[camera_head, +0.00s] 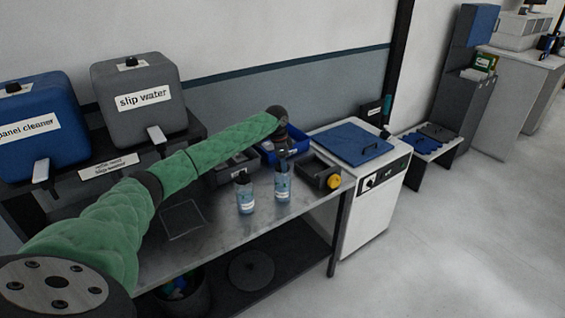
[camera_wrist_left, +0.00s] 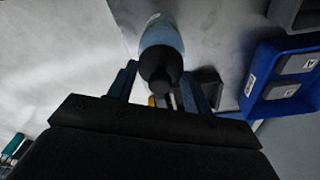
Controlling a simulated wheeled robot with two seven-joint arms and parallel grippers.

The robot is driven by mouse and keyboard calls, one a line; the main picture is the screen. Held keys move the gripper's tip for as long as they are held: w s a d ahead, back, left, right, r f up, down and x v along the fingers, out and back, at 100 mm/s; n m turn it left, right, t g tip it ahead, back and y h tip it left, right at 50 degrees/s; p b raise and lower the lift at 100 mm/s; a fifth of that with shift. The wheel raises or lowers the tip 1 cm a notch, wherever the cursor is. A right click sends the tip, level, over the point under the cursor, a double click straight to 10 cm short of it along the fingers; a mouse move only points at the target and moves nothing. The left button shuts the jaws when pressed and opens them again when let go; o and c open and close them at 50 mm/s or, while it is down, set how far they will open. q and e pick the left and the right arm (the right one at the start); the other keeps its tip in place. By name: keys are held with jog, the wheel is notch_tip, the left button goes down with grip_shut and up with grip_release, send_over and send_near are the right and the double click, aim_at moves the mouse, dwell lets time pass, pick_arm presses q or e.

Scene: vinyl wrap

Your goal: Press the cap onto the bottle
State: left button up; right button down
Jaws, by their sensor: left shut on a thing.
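My left arm, in a green sleeve, reaches across the bench to a light blue bottle (camera_head: 283,187) with a white label, standing near the front edge. My left gripper (camera_head: 282,158) points down over its top. In the left wrist view the bottle (camera_wrist_left: 161,34) has a black cap (camera_wrist_left: 160,68) between the two blue fingers of the gripper (camera_wrist_left: 160,76), which is shut on the cap. I cannot tell whether the cap is fully seated. A second, similar bottle (camera_head: 245,197) with a dark top stands just to the left. My right gripper is not in view.
A blue bin (camera_head: 269,154) with grey items lies behind the bottles. A dark tray (camera_head: 318,172) and a yellow round item (camera_head: 333,181) are to the right. Blue and grey tanks (camera_head: 138,90) stand at back left. The metal bench (camera_head: 225,232) is clear in front.

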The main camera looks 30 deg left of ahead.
pick_arm(q)
jog(key=shift+f+p, duration=0.15)
jog(key=shift+p, duration=0.95)
dwell(1.5)
dwell(0.3)
jog(key=o, duration=1)
jog(key=shift+o, duration=0.6)
jog(key=o, duration=0.4)
jog(key=shift+r, duration=0.2)
jog(key=shift+r+p, duration=2.8)
jog(key=shift+r, duration=0.55)
